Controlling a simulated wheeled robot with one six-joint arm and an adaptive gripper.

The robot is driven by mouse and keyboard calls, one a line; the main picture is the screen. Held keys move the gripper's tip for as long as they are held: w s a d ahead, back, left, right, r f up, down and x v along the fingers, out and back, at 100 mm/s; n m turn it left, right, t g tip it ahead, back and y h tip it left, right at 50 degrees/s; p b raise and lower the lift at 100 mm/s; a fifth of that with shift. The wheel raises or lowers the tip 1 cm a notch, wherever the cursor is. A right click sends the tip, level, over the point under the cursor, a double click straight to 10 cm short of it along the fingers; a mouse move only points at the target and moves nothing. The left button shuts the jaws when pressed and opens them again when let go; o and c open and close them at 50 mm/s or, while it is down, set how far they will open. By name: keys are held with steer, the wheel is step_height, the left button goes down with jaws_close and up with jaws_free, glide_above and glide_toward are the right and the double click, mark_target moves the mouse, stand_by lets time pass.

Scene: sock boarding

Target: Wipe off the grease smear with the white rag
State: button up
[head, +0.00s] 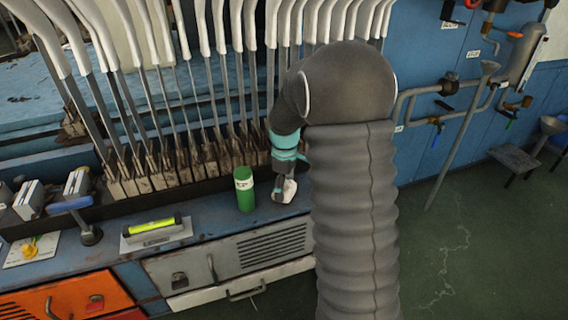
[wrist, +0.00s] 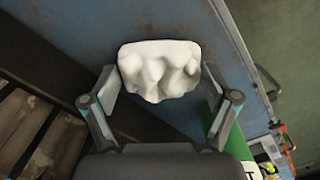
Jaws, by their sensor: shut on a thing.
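The white rag (wrist: 160,68) is bunched between the two fingers of my gripper (wrist: 160,80) in the wrist view. My gripper is shut on it. In the head view the rag (head: 289,190) shows as a small white lump at the end of my gripper (head: 281,184). It is low over the right part of the blue bench top, just right of the green can; I cannot tell whether it touches the surface. I cannot make out the grease smear in either view; my arm and the rag hide part of the bench.
The green can (head: 244,190) stands close left of my gripper. A row of white-topped boards (head: 220,25) rises behind the bench (head: 213,220). A yellow-green level (head: 153,226) lies further left. The bench front between can and level is clear.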

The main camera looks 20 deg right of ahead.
step_height(320, 180, up, 6)
steer(key=p, duration=0.3)
steer(key=shift+d+r, duration=0.1)
steer(key=shift+r, duration=1)
